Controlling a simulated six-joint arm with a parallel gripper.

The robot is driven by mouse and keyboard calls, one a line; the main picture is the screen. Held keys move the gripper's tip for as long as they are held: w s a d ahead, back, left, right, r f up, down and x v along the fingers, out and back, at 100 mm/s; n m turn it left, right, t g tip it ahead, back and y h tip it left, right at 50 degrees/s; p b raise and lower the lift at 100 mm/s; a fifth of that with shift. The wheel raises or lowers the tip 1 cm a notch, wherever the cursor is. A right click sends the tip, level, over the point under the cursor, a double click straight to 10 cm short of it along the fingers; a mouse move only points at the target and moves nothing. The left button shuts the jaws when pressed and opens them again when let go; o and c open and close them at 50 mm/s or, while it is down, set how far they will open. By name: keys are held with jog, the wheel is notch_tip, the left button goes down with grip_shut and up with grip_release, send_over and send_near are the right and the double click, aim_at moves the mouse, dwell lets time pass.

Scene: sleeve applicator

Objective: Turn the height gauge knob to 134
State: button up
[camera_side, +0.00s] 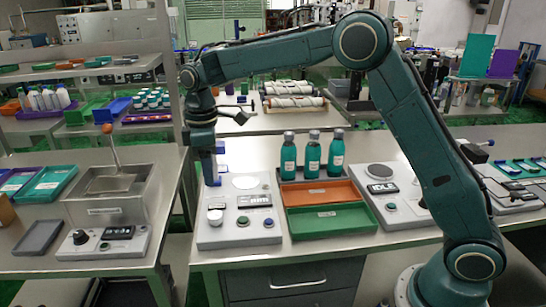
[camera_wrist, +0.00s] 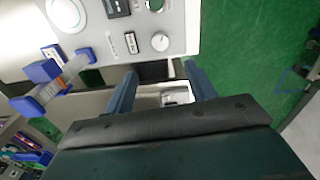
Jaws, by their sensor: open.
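The sleeve applicator (camera_side: 240,237) is a pale grey panel unit on the bench in the side view. A small round white knob with a pointer mark (camera_wrist: 160,42) sits on its panel in the wrist view, and it also shows near the unit's front left in the side view (camera_side: 215,216). No value can be read at the knob. My gripper (camera_wrist: 160,72) is open and empty. Its two blue-grey fingers point toward the panel edge nearest the knob, apart from the knob.
A dark display (camera_side: 253,201) and a green button (camera_wrist: 155,5) sit on the same panel. Teal bottles (camera_side: 313,155) and an orange and green tray (camera_side: 330,217) stand close on the right. A metal basin (camera_side: 110,190) is on the left bench, across a gap.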

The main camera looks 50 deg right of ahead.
aim_at(215, 214)
notch_tip(215, 214, down, 13)
jog(key=shift+f, duration=0.15)
dwell(0.5)
jog(key=c, duration=1)
